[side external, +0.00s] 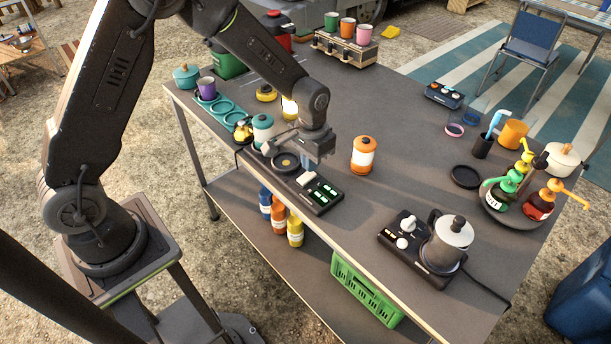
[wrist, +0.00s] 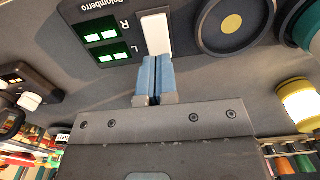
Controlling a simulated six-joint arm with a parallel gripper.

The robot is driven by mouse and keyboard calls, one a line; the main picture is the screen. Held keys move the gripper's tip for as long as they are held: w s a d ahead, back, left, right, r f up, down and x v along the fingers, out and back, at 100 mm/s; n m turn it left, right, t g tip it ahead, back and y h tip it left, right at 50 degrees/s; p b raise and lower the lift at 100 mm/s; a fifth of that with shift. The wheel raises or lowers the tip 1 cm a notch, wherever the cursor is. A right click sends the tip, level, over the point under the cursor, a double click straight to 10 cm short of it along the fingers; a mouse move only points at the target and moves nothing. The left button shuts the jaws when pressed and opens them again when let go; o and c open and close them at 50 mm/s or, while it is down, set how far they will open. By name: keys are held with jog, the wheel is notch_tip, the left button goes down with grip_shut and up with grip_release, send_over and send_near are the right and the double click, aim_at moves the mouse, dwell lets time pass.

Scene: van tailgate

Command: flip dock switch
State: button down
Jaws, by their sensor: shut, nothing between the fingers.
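The dock (side external: 322,203) is a black box at the table's near edge with lit green displays, marked R and L in the wrist view (wrist: 106,45). Its white rocker switch (wrist: 157,34) sits beside the displays and also shows in the side view (side external: 306,178). My gripper (wrist: 154,80) is shut and empty, its blue fingertips close together. The fingertips point at the switch and overlap its near end in the wrist view; I cannot tell whether they touch it. In the side view my gripper (side external: 320,158) is just above and behind the dock.
A round black pad with a yellow centre (wrist: 232,24) adjoins the dock. An orange-and-white canister (side external: 363,156) stands to the right. A moka pot (side external: 446,242) stands on a black burner unit (side external: 398,240) farther right.

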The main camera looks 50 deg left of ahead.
jog(key=shift+f, duration=1)
dwell(0.3)
jog(key=shift+r, duration=3.55)
jog(key=shift+r, duration=0.1)
notch_tip(320, 180, up, 6)
jog(key=t, duration=0.1)
send_over(302, 178)
jog(key=s+r+t, duration=0.2)
jog(key=s+r, duration=0.4)
jog(key=r, duration=0.1)
jog(key=s+a+r+t, duration=0.1)
jog(key=s+r, duration=0.3)
jog(key=s, duration=1)
jog(key=shift+a+r+t, duration=0.2)
jog(key=shift+r+t, duration=0.2)
jog(key=shift+t, duration=0.4)
